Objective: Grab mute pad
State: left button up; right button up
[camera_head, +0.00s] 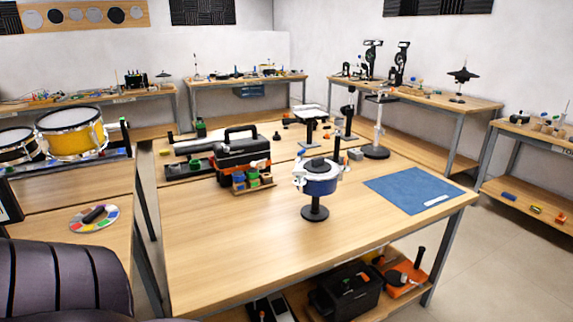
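A small blue and white drum-like piece (319,185) stands upright on a black stand (315,210) near the middle of the wooden table. A dark round disc (318,165) with a raised centre lies on top of it; it may be the mute pad, but I cannot tell for sure. A white part projects at its left side. Neither of my grippers is in view, and nothing is seen touching the disc.
The wooden table (240,245) is bare in front of the stand. A black and orange toolbox (242,160) with small coloured cups stands behind left. A blue mat (410,187) lies at right. A yellow drum (72,135) is at far left. A dark ribbed shape (65,275) fills the lower left.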

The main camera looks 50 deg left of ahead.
aim_at(318, 165)
jog(key=u, duration=1.35)
